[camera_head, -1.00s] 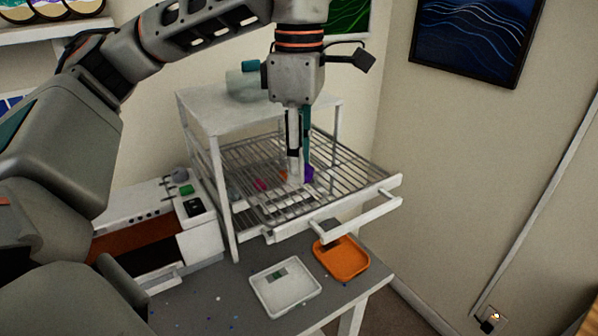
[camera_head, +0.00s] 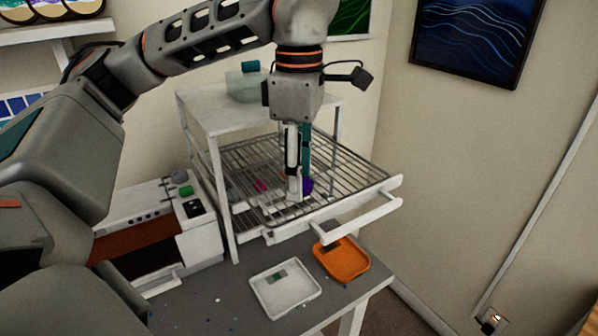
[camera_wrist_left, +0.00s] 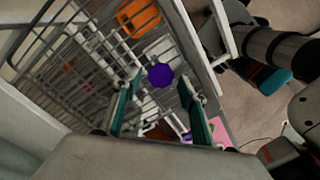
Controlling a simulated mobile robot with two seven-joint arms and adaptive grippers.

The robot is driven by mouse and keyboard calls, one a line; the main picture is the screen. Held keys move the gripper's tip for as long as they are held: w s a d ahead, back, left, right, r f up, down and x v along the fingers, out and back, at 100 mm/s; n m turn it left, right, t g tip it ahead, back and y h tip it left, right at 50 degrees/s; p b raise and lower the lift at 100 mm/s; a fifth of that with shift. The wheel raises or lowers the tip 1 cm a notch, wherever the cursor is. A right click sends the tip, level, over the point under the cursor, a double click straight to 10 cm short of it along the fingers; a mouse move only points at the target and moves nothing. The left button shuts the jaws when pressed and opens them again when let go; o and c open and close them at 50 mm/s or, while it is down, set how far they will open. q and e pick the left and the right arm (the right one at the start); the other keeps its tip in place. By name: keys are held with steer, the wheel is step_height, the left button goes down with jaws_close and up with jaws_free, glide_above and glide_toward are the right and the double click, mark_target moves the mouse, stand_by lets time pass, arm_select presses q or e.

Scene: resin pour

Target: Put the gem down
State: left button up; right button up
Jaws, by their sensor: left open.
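A dark purple gem (camera_head: 306,185) shows at the wire rack, partly hidden behind the fingers of my left gripper (camera_head: 299,187). The wrist view shows the purple gem (camera_wrist_left: 160,75) whole and round, between the tips of my left gripper (camera_wrist_left: 159,82), with a gap on each side. The left gripper is open and points down at the pulled-out wire rack (camera_head: 350,172). The gem appears to rest on or just over the bars; exact contact cannot be told.
Below the rack's front, an orange tray (camera_head: 355,268) and a white tray (camera_head: 296,298) stand on the grey table. A white box-like device (camera_head: 200,235) stands left. The rack's front handle (camera_head: 370,212) juts out.

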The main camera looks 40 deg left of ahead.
arm_select(q)
step_height(320, 180, up, 12)
steer(key=p, duration=0.2)
stand_by(0.8)
